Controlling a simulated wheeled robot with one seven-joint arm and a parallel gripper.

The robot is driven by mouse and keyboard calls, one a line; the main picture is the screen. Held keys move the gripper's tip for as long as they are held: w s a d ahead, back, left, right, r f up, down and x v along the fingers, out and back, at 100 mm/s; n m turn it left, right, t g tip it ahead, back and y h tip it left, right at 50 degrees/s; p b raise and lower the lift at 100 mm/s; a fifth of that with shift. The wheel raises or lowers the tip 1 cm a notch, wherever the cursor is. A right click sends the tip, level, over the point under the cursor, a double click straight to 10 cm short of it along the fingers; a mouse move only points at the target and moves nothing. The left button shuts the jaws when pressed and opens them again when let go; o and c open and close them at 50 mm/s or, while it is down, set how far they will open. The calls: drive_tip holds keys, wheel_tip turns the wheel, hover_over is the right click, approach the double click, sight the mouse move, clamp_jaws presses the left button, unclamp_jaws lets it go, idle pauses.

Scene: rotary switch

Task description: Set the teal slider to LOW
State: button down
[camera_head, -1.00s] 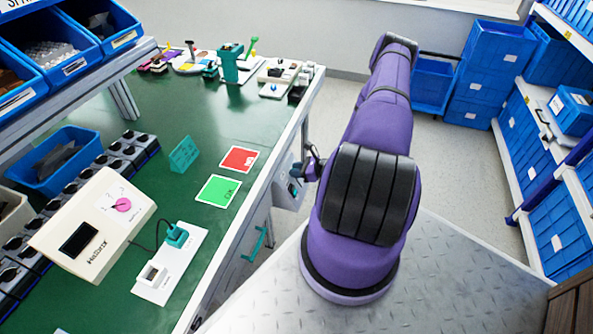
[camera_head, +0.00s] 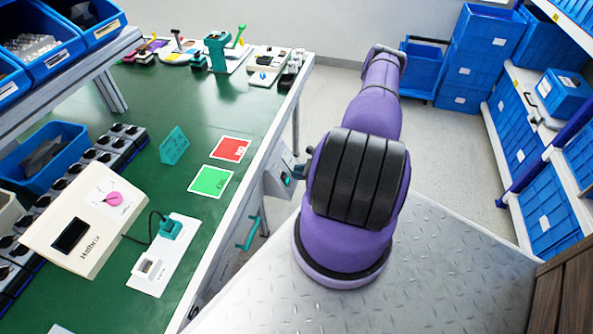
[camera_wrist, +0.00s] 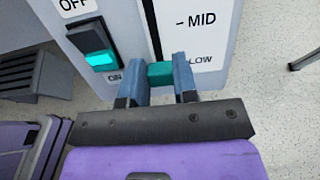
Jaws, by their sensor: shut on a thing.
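The teal slider (camera_wrist: 160,73) is a small block on the pale control box (camera_wrist: 115,20), in line with a black vertical slot. It sits beside the LOW label (camera_wrist: 200,59), below the MID label (camera_wrist: 196,20); its exact alignment with the LOW mark is hard to tell. My gripper (camera_wrist: 161,80) is shut on the slider, one finger on each side. In the head view the control box (camera_head: 275,180) hangs at the bench's right side. There my arm hides most of my gripper, and the slider cannot be made out.
A rocker switch (camera_wrist: 93,45) with a lit teal lower part, between OFF and ON labels, is left of my gripper. The green bench (camera_head: 150,115) holds a cream device (camera_head: 85,225) and red and green cards. A teal handle (camera_head: 248,233) is below the box.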

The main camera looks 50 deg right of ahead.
drive_tip(key=shift+s+f, duration=0.15)
drive_tip(key=c, duration=0.9)
unclamp_jaws()
drive_tip(key=shift+d, duration=0.1)
drive_tip(key=v, duration=1)
drive_tip(key=shift+s+r, duration=0.25)
drive_tip(key=shift+r, duration=0.1)
